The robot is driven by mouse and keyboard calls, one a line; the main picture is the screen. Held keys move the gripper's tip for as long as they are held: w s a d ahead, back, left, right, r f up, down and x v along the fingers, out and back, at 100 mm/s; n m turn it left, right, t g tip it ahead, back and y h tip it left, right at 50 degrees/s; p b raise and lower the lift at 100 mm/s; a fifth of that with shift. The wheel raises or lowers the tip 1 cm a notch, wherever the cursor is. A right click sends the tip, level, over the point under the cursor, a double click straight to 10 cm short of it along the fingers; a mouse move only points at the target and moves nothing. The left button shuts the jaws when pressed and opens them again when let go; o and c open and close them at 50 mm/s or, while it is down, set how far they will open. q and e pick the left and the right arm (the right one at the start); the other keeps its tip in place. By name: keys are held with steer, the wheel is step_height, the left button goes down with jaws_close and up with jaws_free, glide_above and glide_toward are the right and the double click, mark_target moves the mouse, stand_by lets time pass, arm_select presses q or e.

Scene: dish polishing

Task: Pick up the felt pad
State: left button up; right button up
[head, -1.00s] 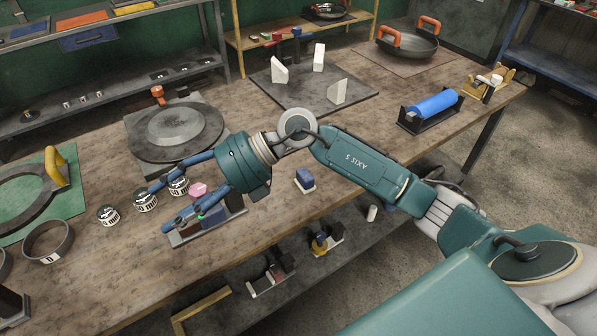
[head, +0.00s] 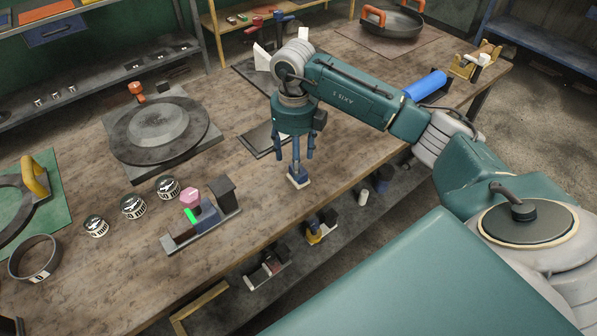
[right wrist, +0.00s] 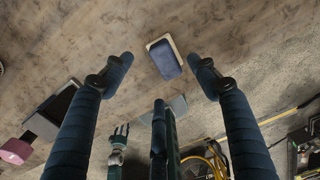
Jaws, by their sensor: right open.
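The felt pad, a small blue block with a cream underside, stands on the wooden bench near its front edge in the head view (head: 299,178). It also shows in the right wrist view (right wrist: 166,60). My right gripper (head: 296,154) points down just above the pad, open and empty. In the right wrist view the pad lies between the lines of the two upper fingers (right wrist: 163,68), with bench visible on both sides. A small teal arm end low in that view, seemingly my left gripper (right wrist: 119,135), is too small to read.
A rack (head: 181,239) with a pink piece (head: 190,197) and dark blocks stands left of the pad. A blue roller (head: 424,84) is at the right. Bench around the pad is clear.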

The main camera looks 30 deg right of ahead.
steer(key=shift+f+p, duration=0.35)
steer(key=shift+f, duration=0.05)
step_height(320, 180, down, 4)
steer(key=shift+d+r+p, duration=0.15)
steer(key=shift+p, duration=0.75)
steer(key=shift+f, duration=0.35)
steer(key=shift+c, duration=0.3)
steer(key=c, duration=1.2)
